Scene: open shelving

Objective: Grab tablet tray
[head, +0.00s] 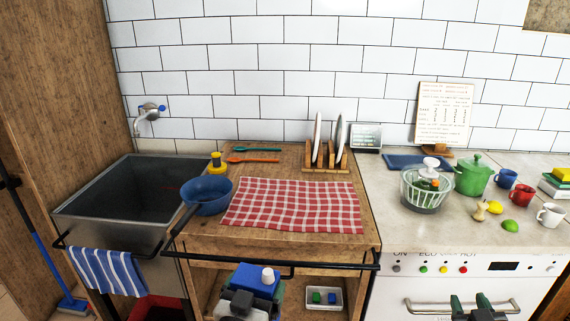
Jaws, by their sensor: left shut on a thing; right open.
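The tablet tray, a small white tray (323,307) with a blue and a green block in it, sits in the open space below the wooden counter. My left gripper (242,301) is at the bottom of the head view, to the left of the tray and apart from it. My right gripper (471,305), dark with green parts, is open and empty in front of the oven, well to the right of the tray.
A black rail (300,264) runs along the counter's front edge, above the tray. A checked cloth (292,206) and blue pan (207,194) lie on the counter. The oven handle (420,308) is by my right gripper. A sink (125,200) stands left.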

